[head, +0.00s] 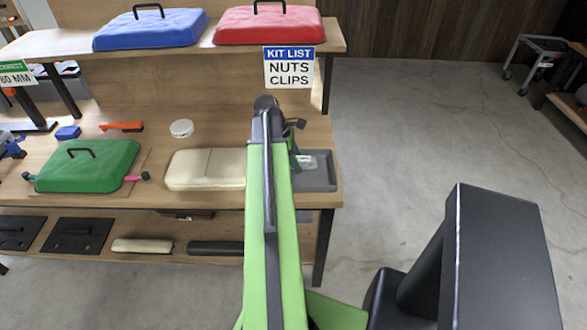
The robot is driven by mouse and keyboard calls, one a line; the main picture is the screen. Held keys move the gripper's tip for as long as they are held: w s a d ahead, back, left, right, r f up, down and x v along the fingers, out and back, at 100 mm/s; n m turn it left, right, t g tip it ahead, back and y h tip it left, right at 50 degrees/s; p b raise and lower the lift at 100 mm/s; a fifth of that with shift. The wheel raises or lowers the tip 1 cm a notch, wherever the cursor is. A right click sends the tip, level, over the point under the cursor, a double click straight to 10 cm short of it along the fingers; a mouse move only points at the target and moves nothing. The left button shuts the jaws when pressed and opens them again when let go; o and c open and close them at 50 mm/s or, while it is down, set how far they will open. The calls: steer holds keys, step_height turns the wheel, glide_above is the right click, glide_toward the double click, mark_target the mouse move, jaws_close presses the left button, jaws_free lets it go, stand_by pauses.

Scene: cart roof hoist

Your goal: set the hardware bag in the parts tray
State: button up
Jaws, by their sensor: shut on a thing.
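The grey parts tray (322,182) sits at the right end of the workbench's main top, partly hidden behind my green arm. A small pale, clear-looking item, seemingly the hardware bag (306,161), shows at the tray's left part. My gripper (299,154) is just right of the arm's far end, over the left part of the tray. It is shut on the bag, though the arm hides much of the fingers. I cannot tell whether the bag touches the tray floor.
A cream padded case (200,170) lies left of the tray. A green lid (88,165), a white round tin (181,128) and an orange-handled tool (121,127) lie farther left. Above are a shelf with blue (150,28) and red (268,25) lids and a kit-list sign (289,68).

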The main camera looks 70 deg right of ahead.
step_height(320, 180, down, 3)
steer(key=shift+r+b, duration=0.1)
steer(key=shift+b, duration=0.6)
steer(key=shift+w+a+r, duration=0.15)
steer(key=shift+w+r, duration=0.05)
steer(key=shift+w, duration=0.05)
steer(key=shift+f, duration=0.1)
steer(key=o, duration=1)
steer(key=shift+f, duration=0.1)
steer(key=o, duration=0.4)
steer(key=shift+s, duration=0.1)
steer(key=shift+o, duration=0.2)
